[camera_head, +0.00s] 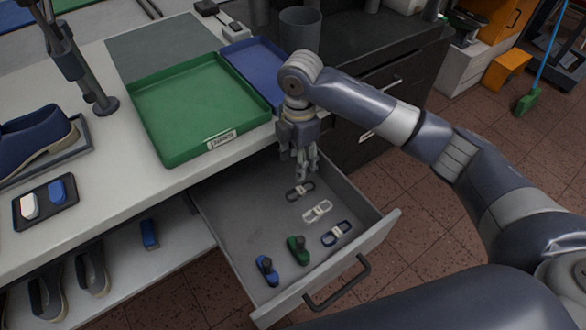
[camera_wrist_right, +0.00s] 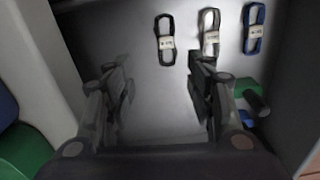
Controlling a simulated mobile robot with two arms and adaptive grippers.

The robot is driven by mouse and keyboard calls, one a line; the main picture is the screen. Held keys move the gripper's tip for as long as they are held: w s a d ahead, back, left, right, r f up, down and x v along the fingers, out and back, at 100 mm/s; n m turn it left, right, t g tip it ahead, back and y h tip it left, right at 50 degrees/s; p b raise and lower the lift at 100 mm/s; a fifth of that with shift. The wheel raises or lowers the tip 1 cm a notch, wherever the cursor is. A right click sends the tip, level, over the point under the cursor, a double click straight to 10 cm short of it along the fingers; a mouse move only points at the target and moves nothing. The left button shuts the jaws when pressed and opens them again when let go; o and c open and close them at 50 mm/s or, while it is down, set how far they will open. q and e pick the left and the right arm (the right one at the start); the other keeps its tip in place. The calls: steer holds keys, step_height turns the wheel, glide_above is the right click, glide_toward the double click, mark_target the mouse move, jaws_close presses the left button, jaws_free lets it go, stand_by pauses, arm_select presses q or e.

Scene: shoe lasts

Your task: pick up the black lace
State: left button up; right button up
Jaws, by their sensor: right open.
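The black lace (camera_head: 300,191) is a small looped bundle with a pale band, lying flat in the open grey drawer (camera_head: 232,222). In the right wrist view the black lace (camera_wrist_right: 165,39) lies ahead of my right gripper, roughly between the lines of its fingers but beyond their tips. My right gripper (camera_head: 303,172) points down into the drawer, just above and behind the black lace in the head view. In the right wrist view its fingers (camera_wrist_right: 160,88) are apart, with nothing between them. My left gripper is not in view.
A white lace (camera_head: 317,211) and a navy lace (camera_head: 336,234) lie beside the black one. A green item (camera_head: 298,250) and a blue item (camera_head: 266,270) are nearer the drawer front. A green tray (camera_head: 190,105) stands on the worktop above. The drawer's left part is bare.

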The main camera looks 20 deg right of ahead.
steer(key=f, duration=0.1)
glide_above(299, 190)
steer(key=f, duration=0.4)
steer(key=shift+w+a+f, duration=0.15)
steer(key=shift+a+f, duration=0.05)
steer(key=shift+a, duration=0.15)
steer(key=shift+d+f, duration=0.1)
steer(key=shift+f, duration=0.15)
steer(key=f, duration=0.4)
steer(key=shift+d+f, duration=0.2)
steer(key=shift+d, duration=0.15)
steer(key=shift+f, duration=0.2)
steer(key=c, duration=0.6)
steer(key=shift+c, duration=1)
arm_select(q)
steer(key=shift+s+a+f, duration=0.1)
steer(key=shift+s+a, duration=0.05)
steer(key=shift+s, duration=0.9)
